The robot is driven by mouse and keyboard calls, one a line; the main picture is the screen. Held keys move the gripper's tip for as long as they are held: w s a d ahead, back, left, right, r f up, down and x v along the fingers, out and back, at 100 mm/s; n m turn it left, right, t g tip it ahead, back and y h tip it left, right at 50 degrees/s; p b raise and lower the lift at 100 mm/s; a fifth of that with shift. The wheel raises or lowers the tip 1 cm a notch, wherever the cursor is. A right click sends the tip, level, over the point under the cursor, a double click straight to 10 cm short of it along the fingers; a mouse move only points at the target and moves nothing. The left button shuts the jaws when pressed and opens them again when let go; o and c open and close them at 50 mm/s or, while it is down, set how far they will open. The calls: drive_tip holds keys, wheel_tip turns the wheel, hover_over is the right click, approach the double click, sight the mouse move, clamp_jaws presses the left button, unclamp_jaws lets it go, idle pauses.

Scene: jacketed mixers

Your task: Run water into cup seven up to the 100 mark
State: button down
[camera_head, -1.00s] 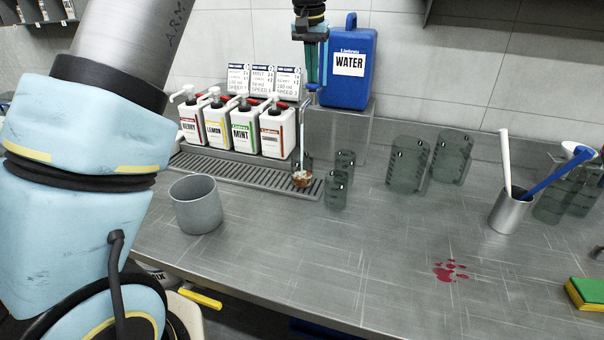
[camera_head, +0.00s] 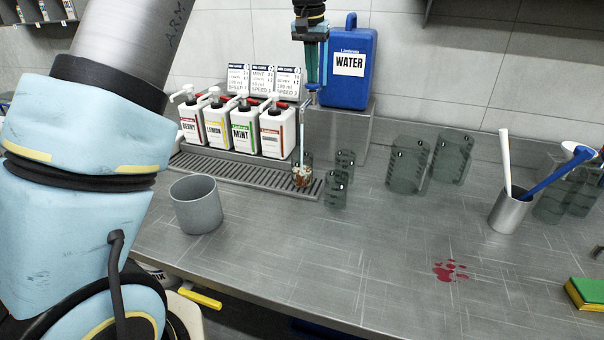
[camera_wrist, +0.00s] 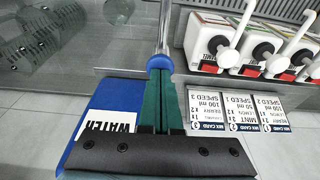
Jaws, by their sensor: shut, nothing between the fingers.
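My gripper (camera_head: 315,82) points down, shut and empty, at the blue-tipped tap in front of the blue water container (camera_head: 348,62). In the wrist view the closed fingers (camera_wrist: 160,75) meet at the tap's blue knob (camera_wrist: 159,63); I cannot tell how firmly they touch. A pale stream (camera_head: 303,130) runs down from the tap into a small clear cup (camera_head: 302,177) on the drip grate (camera_head: 240,174). The cup holds brownish contents with pale bits. Its number and marks are too small to read.
Two small clear cups stand just right of the grate, with larger clear jugs (camera_head: 408,163) behind. Pump bottles (camera_head: 243,130) line the back left. A grey beaker (camera_head: 195,204) stands in front.

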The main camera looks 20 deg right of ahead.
drive_tip(key=shift+f, duration=0.1)
wheel_tip(320, 180, up, 7)
drive_tip(key=p, duration=0.7)
idle(0.4)
drive_tip(key=s+a+f+n, duration=0.1)
drive_tip(key=a+f+n, duration=0.15)
drive_tip(key=a, duration=0.85)
drive_tip(key=s+a+f+n, duration=0.15)
drive_tip(key=a+f, duration=0.25)
drive_tip(key=a, duration=0.8)
drive_tip(key=s+a+f+n, duration=0.1)
drive_tip(key=s+a+f, duration=0.1)
drive_tip(key=s+a, duration=0.3)
drive_tip(key=s+a+f+n, duration=0.1)
drive_tip(key=s+a+f, duration=0.1)
drive_tip(key=s+a, duration=0.3)
drive_tip(key=s+a+f+y, duration=0.1)
drive_tip(key=s+a+f, duration=0.2)
drive_tip(key=s+a, duration=0.2)
drive_tip(key=shift+s+a+n, duration=0.15)
drive_tip(key=shift+s+n, duration=0.25)
drive_tip(key=shift+s, duration=0.3)
